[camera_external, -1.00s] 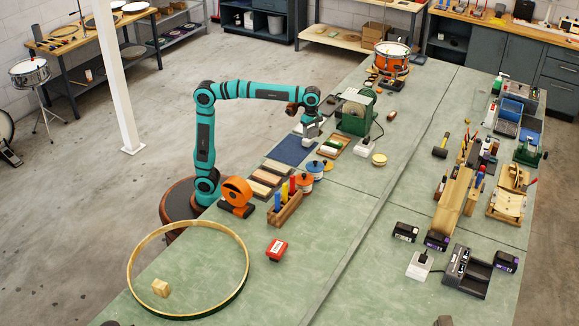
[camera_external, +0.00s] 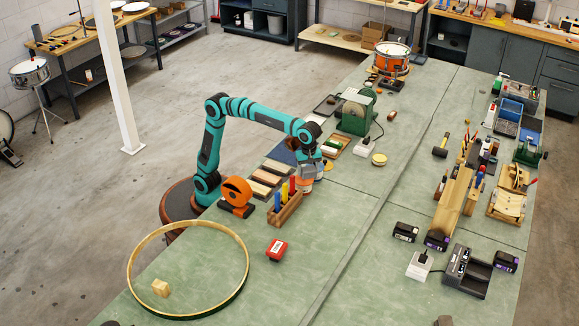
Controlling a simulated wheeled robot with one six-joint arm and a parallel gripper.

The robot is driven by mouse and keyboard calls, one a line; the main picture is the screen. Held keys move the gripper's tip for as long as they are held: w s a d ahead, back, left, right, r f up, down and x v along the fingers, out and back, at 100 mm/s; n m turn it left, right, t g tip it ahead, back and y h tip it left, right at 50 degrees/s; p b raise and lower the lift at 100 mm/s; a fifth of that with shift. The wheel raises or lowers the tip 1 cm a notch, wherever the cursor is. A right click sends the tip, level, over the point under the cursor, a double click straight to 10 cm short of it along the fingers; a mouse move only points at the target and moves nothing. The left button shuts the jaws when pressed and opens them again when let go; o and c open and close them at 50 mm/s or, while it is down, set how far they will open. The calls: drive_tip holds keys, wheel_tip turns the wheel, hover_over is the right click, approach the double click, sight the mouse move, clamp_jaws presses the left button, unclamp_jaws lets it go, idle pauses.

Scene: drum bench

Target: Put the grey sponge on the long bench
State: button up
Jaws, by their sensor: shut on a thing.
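My gripper (camera_external: 308,172) is over the long bench (camera_external: 337,226), pointing down just behind the colored-marker rack and above the small jars. It is shut on a small grey thing, largely lost against the grey fingers. It fits the grey sponge, but its outline is too small to make out surely. I cannot tell whether its underside touches anything. No other clear grey sponge shows on the bench.
A wooden rack with colored markers (camera_external: 285,208) stands close in front of my gripper. An orange tape dispenser (camera_external: 237,196), a red box (camera_external: 277,249) and a large wooden hoop (camera_external: 247,277) lie nearer. Green bench around the red box is clear. A green grinder (camera_external: 356,113) stands behind.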

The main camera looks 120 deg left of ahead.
drive_tip(key=w+d+m, duration=0.1)
drive_tip(key=d+m, duration=0.1)
drive_tip(key=d, duration=1.4)
drive_tip(key=m, duration=0.7)
hover_over(195, 276)
wheel_tip(195, 276, down, 4)
drive_tip(key=shift+f, duration=7)
drive_tip(key=shift+f, duration=0.1)
drive_tip(key=o, duration=1)
drive_tip(key=shift+c, duration=0.2)
